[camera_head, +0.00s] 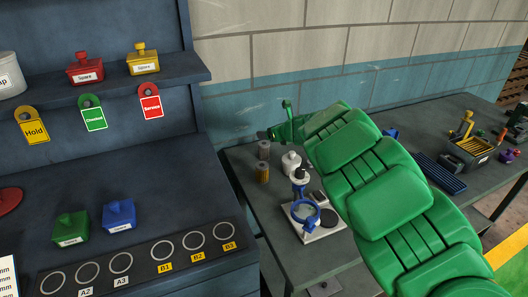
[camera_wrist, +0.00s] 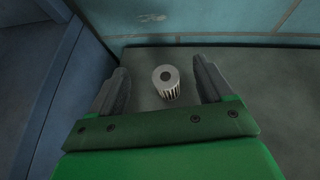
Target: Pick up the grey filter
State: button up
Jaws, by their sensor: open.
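The grey filter (camera_wrist: 166,83) is a short pleated cylinder with a dark round hole in its top. It stands upright on the grey table top in the wrist view. My gripper (camera_wrist: 162,78) is open, with one finger on each side of the filter in that view and a gap on both sides. Nothing is held. In the head view a greyish cylinder (camera_head: 264,149), which looks like the same filter, stands near the table's left end. My gripper (camera_head: 268,134) shows small there, just above and behind it, partly hidden by my green arm.
A brown-gold cylinder (camera_head: 262,172) stands just in front of the filter. A white pot (camera_head: 291,163) and a blue-and-white device (camera_head: 306,214) stand to the right. A dark blue cabinet (camera_head: 222,172) borders the table's left; a tiled wall (camera_head: 290,82) rises behind.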

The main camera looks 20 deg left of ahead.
aim_at(266, 145)
notch_tip(266, 145, down, 6)
jog(key=shift+f, duration=0.25)
jog(key=shift+x, duration=1.25)
jog(key=shift+a, duration=0.15)
jog(key=shift+w+a, duration=0.15)
jog(key=shift+x, duration=1.85)
jog(key=shift+w+a+f, duration=0.15)
jog(key=shift+a+f, duration=0.05)
jog(key=shift+f, duration=0.1)
jog(key=c, duration=1.1)
